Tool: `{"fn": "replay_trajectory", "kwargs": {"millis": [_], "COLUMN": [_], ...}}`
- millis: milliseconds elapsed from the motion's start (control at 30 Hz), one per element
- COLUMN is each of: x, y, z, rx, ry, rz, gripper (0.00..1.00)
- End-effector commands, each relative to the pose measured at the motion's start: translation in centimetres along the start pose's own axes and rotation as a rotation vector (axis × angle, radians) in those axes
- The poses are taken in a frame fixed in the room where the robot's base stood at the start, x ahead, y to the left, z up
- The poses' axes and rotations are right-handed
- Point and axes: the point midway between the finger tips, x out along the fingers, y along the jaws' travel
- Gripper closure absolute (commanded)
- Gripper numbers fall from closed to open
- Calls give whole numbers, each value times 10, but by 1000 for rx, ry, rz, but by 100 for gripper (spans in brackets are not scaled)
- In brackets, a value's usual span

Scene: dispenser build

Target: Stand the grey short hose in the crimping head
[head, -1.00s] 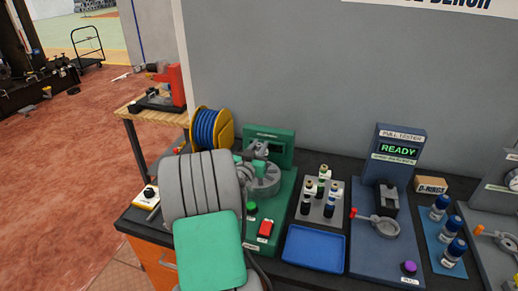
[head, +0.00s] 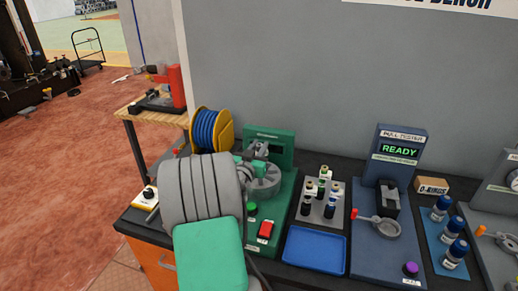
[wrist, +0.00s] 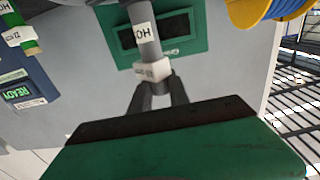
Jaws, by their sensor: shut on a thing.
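The grey short hose (wrist: 147,38) shows in the wrist view, with a printed label on its side and a white tagged collar (wrist: 152,71) at one end. My gripper (wrist: 151,92) is shut on it at the collar end. The crimping head (head: 265,183) is a round grey segmented part on the green crimping machine (head: 283,205). In the head view my arm covers part of the machine, and my gripper is close to the crimping head. I cannot tell whether the hose touches the head. The machine's dark display panel (wrist: 178,27) is behind the hose in the wrist view.
A blue cable reel (head: 211,130) stands behind my arm. To the right are a grey rack (head: 310,215) with several labelled pieces, an empty blue tray (head: 314,250) and the pull tester (head: 399,150). The grey wall stands close behind the bench.

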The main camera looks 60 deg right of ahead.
Motion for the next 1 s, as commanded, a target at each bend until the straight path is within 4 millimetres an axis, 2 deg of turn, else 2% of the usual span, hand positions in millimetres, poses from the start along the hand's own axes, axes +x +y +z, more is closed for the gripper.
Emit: {"fn": "replay_trajectory", "kwargs": {"millis": [933,967,1000], "x": [0,0,0], "y": [0,0,0], "z": [12,11,11], "rx": [1,1,0], "ry": [3,3,3], "rz": [0,0,0], "gripper": [100,76,73]}}
